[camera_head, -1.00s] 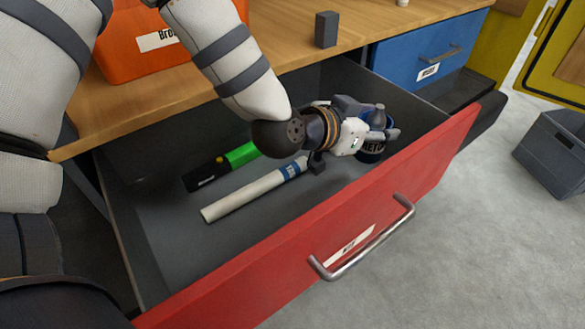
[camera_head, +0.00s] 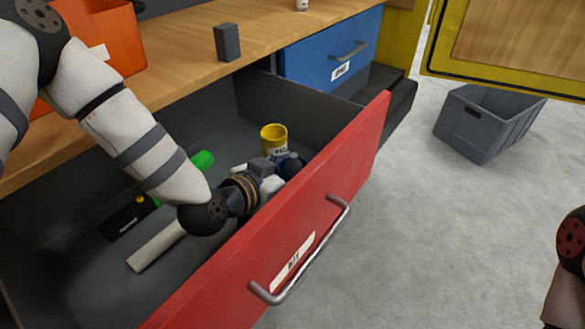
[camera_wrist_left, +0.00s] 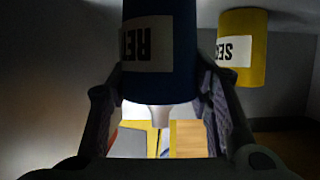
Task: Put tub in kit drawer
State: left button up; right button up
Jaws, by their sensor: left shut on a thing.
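The kit drawer (camera_head: 330,185), with a red front, a bar handle and a KIT label, stands open. A yellow tub (camera_head: 272,132) stands upright in its back corner; in the left wrist view it (camera_wrist_left: 242,75) has a label starting "SE". My left gripper (camera_head: 280,172) reaches into the drawer, shut on a dark blue container (camera_wrist_left: 160,80) with a label starting "RET" and a pale nozzle-like end. The blue container (camera_head: 293,164) is mostly hidden by the gripper in the head view, beside the yellow tub. Whether it touches the drawer floor cannot be told.
A white tube (camera_head: 155,246) and a black-and-green stick (camera_head: 124,222) lie in the drawer under my left arm. A blue drawer (camera_head: 318,62) is beside it. The bench top (camera_head: 185,58) bears an orange bin (camera_head: 108,45) and grey block (camera_head: 228,42). A grey crate (camera_head: 480,125) stands on the floor.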

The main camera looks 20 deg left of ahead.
pick_arm(q)
jog(key=o, duration=1.3)
jog(key=shift+c, duration=0.2)
jog(key=shift+s+r, duration=0.2)
jog(key=shift+r, duration=0.1)
jog(key=p+v, duration=0.2)
jog(key=v, duration=0.9)
jog(key=shift+s+a, duration=0.2)
jog(key=shift+s, duration=0.05)
pick_arm(e)
jog(key=w+r+t, duration=0.1)
jog(key=w+r, duration=0.1)
jog(key=shift+w+r, duration=0.35)
jog(key=shift+r, duration=0.05)
